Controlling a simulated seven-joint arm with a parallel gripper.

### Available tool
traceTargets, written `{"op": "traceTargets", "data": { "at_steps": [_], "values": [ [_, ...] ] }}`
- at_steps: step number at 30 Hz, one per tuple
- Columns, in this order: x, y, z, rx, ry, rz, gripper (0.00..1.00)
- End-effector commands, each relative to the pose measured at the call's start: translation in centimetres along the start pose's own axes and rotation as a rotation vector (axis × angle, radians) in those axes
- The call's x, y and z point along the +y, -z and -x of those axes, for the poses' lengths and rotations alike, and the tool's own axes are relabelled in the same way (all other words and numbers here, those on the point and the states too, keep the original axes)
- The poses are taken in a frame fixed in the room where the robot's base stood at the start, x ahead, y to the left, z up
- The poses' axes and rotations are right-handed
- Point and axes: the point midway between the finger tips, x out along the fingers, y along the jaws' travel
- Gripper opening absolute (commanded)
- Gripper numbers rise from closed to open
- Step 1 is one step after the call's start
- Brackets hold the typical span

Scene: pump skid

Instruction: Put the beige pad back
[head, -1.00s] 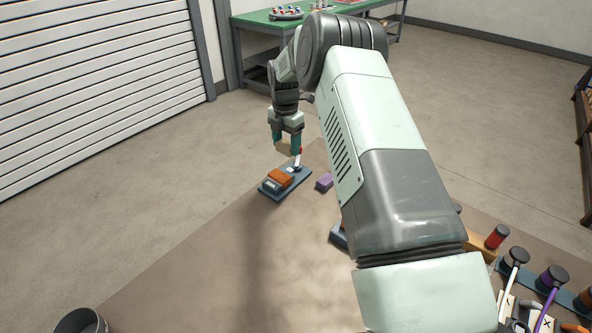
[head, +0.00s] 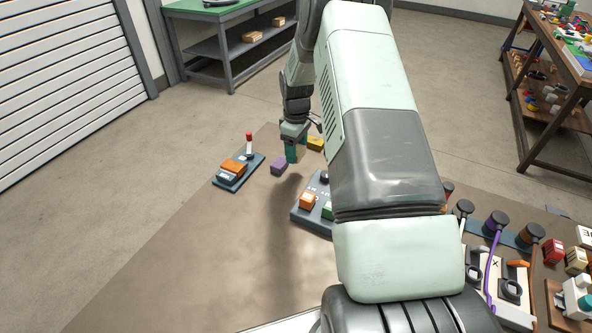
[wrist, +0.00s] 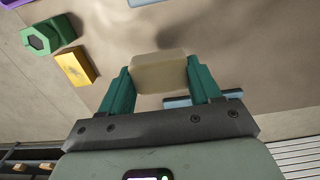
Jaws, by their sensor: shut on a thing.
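A blue-grey plate (head: 222,184) with an orange block and a red-tipped post stands left. A blue-grey base (head: 300,220) with orange and green blocks stands nearer, partly behind my arm. Plugs and cables (head: 490,250) crowd the right. The front left table is bare.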

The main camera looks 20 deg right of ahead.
Motion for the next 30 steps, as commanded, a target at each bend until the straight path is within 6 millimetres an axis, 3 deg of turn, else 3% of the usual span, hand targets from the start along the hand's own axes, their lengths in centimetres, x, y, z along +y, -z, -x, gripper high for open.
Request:
{"op": "traceTargets", "data": {
  "at_steps": [3,11,16,28,29,30],
  "values": [
    [-0.1,0.1,-2.3,-0.001,0.001,0.003,0.39],
    [-0.1,0.1,-4.6,0.000,0.000,0.005,0.39],
    [-0.1,0.1,-7.0,-0.001,0.001,0.005,0.39],
    [0.0,0.1,-7.8,0.001,-0.001,0.005,0.39],
    [0.0,0.1,-7.7,0.001,-0.001,0.005,0.66],
    [0.0,0.1,-7.7,0.001,-0.001,0.005,0.72]
  ]
}}
